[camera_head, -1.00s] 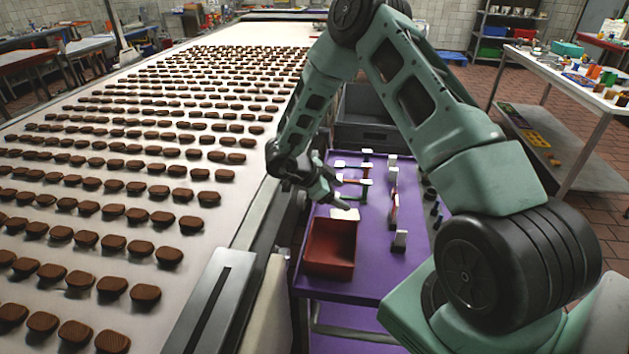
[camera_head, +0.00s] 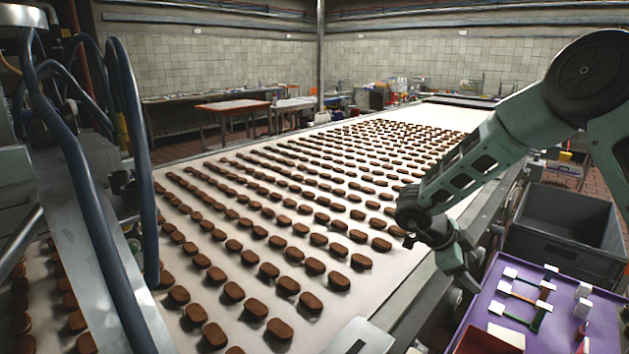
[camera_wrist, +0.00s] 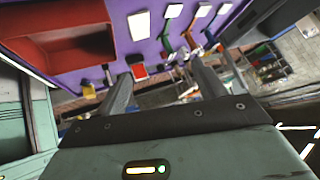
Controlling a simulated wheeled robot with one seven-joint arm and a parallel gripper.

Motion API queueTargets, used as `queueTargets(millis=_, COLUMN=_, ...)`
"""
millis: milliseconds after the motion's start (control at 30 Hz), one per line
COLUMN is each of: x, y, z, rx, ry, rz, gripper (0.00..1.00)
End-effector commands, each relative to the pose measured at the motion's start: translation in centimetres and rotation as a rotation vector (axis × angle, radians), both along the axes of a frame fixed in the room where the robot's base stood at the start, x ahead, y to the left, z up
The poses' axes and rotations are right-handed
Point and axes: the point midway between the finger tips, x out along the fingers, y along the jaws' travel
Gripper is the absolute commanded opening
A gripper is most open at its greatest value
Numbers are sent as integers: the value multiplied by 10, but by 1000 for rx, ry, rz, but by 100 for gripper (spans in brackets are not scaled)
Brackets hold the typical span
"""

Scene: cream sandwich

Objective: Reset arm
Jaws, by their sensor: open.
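My gripper (camera_head: 468,270) hangs at the belt's right edge, beside the purple tool table (camera_head: 484,297). In the wrist view my gripper (camera_wrist: 158,82) shows two fingers spread apart with nothing held between them. The purple table surface (camera_wrist: 115,25) and a red bin (camera_wrist: 62,38) on it show beyond the fingers. My arm reaches in from the right in the head view, bent at the elbow.
A conveyor belt (camera_head: 300,334) carries many rows of brown cookies (camera_head: 281,330) to the left of my gripper. A grey crate (camera_head: 560,238) stands at the right behind the purple table. Machine hoses (camera_head: 75,170) rise at the far left.

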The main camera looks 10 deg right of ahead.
Motion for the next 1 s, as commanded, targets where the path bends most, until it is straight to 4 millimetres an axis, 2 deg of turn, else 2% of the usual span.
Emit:
queueTargets(millis=67, x=25, y=24, z=17, rx=23, ry=-108, rz=182, gripper=70)
queueTargets(millis=133, x=50, y=57, z=35, rx=59, ry=-210, rz=403, gripper=70)
queueTargets(millis=200, x=66, y=102, z=55, rx=106, ry=-290, rz=644, gripper=70)
queueTargets(millis=267, x=70, y=142, z=71, rx=151, ry=-331, rz=846, gripper=70)
queueTargets(millis=300, x=67, y=170, z=81, rx=181, ry=-346, rz=980, gripper=70)
queueTargets(millis=367, x=55, y=210, z=93, rx=225, ry=-349, rz=1177, gripper=70)
queueTargets(millis=400, x=43, y=235, z=101, rx=254, ry=-338, rz=1305, gripper=70)
queueTargets(millis=467, x=17, y=269, z=108, rx=297, ry=-303, rz=1496, gripper=70)
queueTargets(millis=500, x=-4, y=289, z=112, rx=325, ry=-267, rz=1619, gripper=70)
queueTargets(millis=567, x=-41, y=314, z=115, rx=362, ry=-192, rz=1800, gripper=70)
queueTargets(millis=600, x=-68, y=325, z=115, rx=383, ry=-129, rz=1915, gripper=70)
queueTargets(millis=667, x=-110, y=335, z=113, rx=409, ry=-11, rz=2079, gripper=70)
queueTargets(millis=700, x=-139, y=337, z=111, rx=421, ry=80, rz=2179, gripper=70)
queueTargets(millis=800, x=-205, y=324, z=104, rx=432, ry=337, rz=2379, gripper=70)
queueTargets(millis=900, x=-253, y=298, z=99, rx=419, ry=587, rz=2502, gripper=70)
queueTargets(millis=1000, x=-281, y=273, z=97, rx=396, ry=783, rz=2560, gripper=70)
